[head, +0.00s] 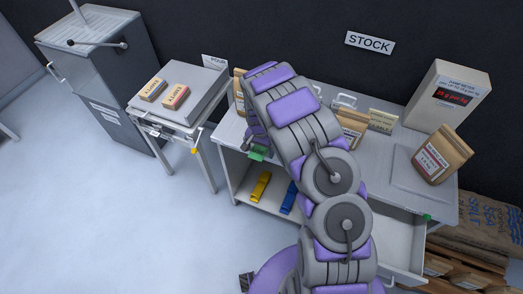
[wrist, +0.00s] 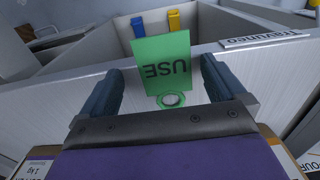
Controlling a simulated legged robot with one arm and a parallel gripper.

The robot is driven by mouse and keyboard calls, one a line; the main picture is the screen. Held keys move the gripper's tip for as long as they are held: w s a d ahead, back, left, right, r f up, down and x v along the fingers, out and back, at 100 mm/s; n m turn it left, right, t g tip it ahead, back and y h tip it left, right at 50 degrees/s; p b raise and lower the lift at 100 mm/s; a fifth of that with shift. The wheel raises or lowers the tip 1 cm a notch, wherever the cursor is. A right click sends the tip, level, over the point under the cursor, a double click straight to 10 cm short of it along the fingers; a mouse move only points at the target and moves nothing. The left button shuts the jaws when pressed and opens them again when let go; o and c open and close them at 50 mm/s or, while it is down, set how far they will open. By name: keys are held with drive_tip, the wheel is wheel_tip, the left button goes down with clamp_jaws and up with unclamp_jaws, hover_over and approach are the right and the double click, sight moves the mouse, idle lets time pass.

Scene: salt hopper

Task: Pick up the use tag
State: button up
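The green use tag (wrist: 164,62) hangs by a ringed hole at the top edge of a pale panel in the wrist view, its word USE upside down. My gripper (wrist: 161,68) is open, with one finger on each side of the tag and a visible gap to both. Whether the fingers reach the tag's depth is hard to tell. In the head view a green tag (head: 257,153) shows at the left front of the workbench, beside my gripper, which is mostly hidden behind my arm.
Yellow (head: 260,187) and blue (head: 289,197) objects lie in the bench's lower space. Packets (head: 433,160) and a large box (head: 447,96) stand on the bench. An open drawer (head: 390,238) juts out at right. A side table (head: 180,92) stands left. Floor at left is clear.

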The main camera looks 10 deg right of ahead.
drive_tip(key=shift+s+a, duration=0.1)
drive_tip(key=shift+a, duration=0.7)
drive_tip(key=shift+d, duration=0.55)
drive_tip(key=c, duration=0.7)
drive_tip(key=shift+a, duration=0.2)
drive_tip(key=c, duration=0.4)
